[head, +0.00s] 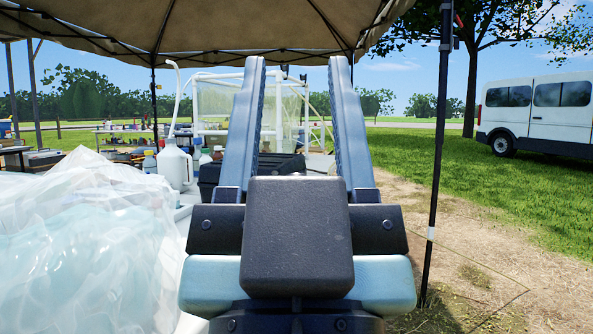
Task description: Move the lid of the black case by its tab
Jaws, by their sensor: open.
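My gripper (297,62) fills the middle of the head view. Its two long blue-grey fingers stand wide apart, with nothing between them. The black case (281,166) is beyond the fingers on a white table. Part of it shows between them and part shows left of the left finger. The fingers and the gripper's body hide much of the case. I cannot make out the tab, or whether the lid is open or closed.
A clear plastic bag (85,240) bulges at the left front. A white jug (174,165) with a tube stands left of the case. A clear-panelled white frame (222,105) is behind. A dark canopy pole (437,150) stands at right, with open ground beyond.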

